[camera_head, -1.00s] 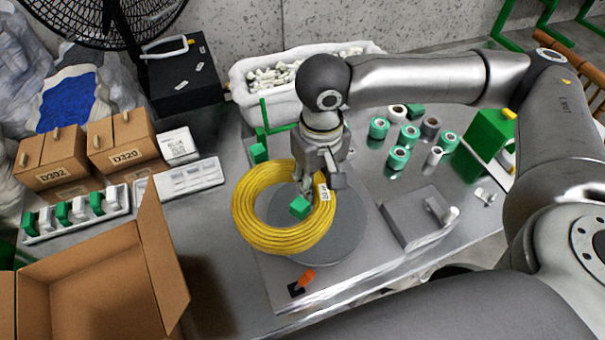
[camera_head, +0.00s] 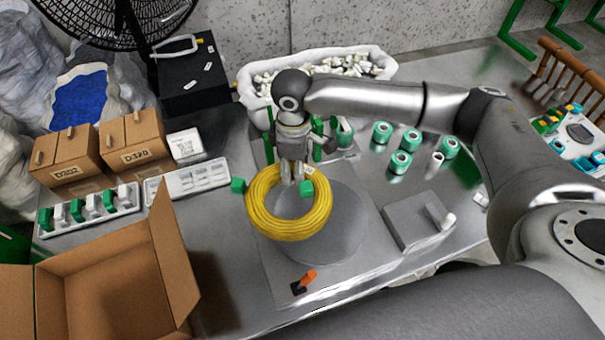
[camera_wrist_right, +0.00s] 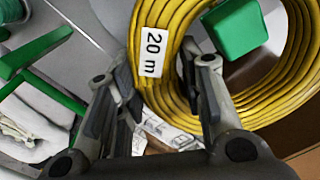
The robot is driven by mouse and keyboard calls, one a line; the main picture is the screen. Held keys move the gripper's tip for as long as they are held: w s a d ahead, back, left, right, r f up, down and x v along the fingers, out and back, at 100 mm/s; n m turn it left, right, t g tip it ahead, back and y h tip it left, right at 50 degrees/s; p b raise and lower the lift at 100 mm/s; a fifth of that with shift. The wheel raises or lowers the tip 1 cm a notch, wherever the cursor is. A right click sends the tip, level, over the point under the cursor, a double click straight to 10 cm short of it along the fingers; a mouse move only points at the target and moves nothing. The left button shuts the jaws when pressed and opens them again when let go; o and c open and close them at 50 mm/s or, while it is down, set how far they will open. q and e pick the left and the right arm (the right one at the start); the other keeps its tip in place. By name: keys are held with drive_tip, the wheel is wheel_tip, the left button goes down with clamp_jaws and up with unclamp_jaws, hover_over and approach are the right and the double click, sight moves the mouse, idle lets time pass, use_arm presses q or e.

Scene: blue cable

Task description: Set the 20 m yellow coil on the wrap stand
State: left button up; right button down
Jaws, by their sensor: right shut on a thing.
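The yellow coil (camera_head: 262,225) is a thick ring. Its white "20 m" label faces me in the right wrist view (camera_wrist_right: 152,52). My right gripper (camera_head: 293,178) is shut on the back part of the coil's ring, beside the label; its fingers (camera_wrist_right: 165,95) straddle the strands in the wrist view. The wrap stand's round grey plate (camera_head: 335,235) lies under the coil, with the coil offset to the left and back. A green block (camera_head: 307,188) shows inside the ring, and another (camera_head: 237,185) just outside it. I cannot tell whether the coil touches the plate. My left gripper is out of view.
An open cardboard box (camera_head: 110,285) stands front left. An orange-handled lever (camera_head: 306,280) sits before the plate. A grey box (camera_head: 415,220) stands to the right, with green rolls (camera_head: 400,162) behind. A white bin (camera_head: 385,70) is at the back.

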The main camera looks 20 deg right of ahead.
drive_tip(key=n+p, duration=0.1)
drive_tip(key=w+f+n, duration=0.1)
drive_tip(key=shift+w+d+f+n+p, duration=0.1)
drive_tip(key=shift+w+f+n+p, duration=0.2)
drive_tip(key=shift+n+p, duration=0.1)
drive_tip(key=shift+w+d+f+n+p, duration=0.2)
drive_tip(key=shift+f+n+p, duration=0.4)
drive_tip(key=shift+n, duration=0.3)
drive_tip(key=f+n, duration=0.2)
drive_tip(key=f, duration=0.1)
drive_tip(key=d+f+n+b, duration=0.1)
drive_tip(key=f+n, duration=0.1)
drive_tip(key=f, duration=0.1)
drive_tip(key=d+f+n+b, duration=0.1)
drive_tip(key=f, duration=0.3)
drive_tip(key=shift+s+f+n, duration=0.1)
drive_tip(key=shift+s+n, duration=0.1)
drive_tip(key=shift+n, duration=0.2)
drive_tip(key=shift+f+b, duration=0.4)
drive_tip(key=shift+f, duration=0.35)
drive_tip(key=shift+a+p, duration=0.1)
drive_tip(key=shift+p, duration=0.25)
